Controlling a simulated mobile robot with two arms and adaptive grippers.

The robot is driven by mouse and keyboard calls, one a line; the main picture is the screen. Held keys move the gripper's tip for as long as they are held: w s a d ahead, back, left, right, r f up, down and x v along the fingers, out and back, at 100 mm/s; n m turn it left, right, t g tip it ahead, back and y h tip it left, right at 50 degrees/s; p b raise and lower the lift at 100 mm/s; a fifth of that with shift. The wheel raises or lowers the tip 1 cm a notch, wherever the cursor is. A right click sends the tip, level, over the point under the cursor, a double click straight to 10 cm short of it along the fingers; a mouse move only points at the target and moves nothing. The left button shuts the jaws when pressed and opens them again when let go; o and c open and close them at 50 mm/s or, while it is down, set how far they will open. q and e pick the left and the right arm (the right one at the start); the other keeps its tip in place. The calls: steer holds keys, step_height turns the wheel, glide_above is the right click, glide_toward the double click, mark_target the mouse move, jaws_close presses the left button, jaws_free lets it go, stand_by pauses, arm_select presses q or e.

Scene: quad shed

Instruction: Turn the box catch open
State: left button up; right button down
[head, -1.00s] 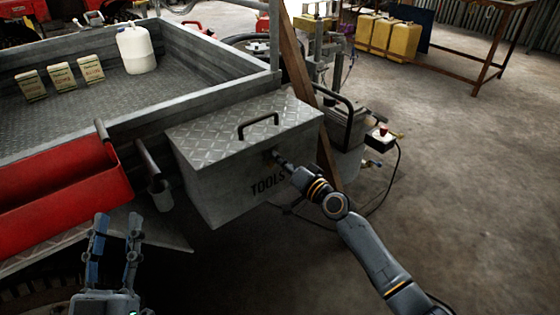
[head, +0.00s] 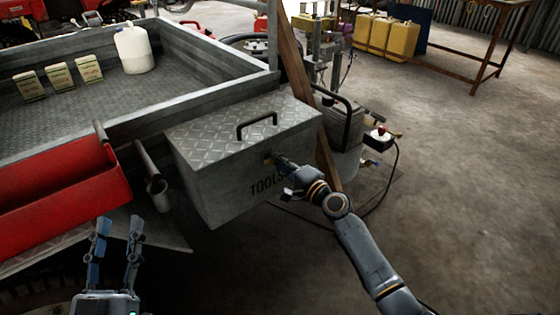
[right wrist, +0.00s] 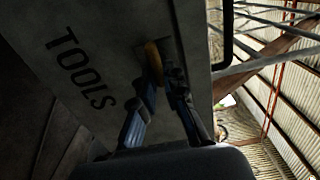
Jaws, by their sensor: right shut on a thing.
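A grey metal tool box (head: 225,185) marked TOOLS, with a checker-plate lid and a black handle (head: 257,124), is fixed beside the trailer. Its catch (head: 267,157) is on the front face below the lid; in the right wrist view it shows as a brassy piece (right wrist: 153,58). My right gripper (head: 275,160) is at the catch; its fingers (right wrist: 163,85) are shut on it in the right wrist view and hide part of it. The lid is down. My left gripper (head: 117,240) is open and empty at lower left, away from the box.
A red tray (head: 62,200) and a grey tube (head: 150,170) lie left of the box. The trailer bed holds a white jug (head: 135,48) and several small cartons (head: 60,75). A pump unit (head: 345,125) with a cable stands behind right. Floor (head: 470,190) at right is clear.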

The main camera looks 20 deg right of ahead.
steer(key=shift+w+d+r, duration=0.1)
steer(key=shift+r, duration=0.2)
steer(key=c, duration=1.5)
jaws_free()
steer(key=shift+o, duration=0.5)
steer(key=shift+f, duration=0.15)
steer(key=shift+f, duration=0.1)
steer(key=v, duration=1.2)
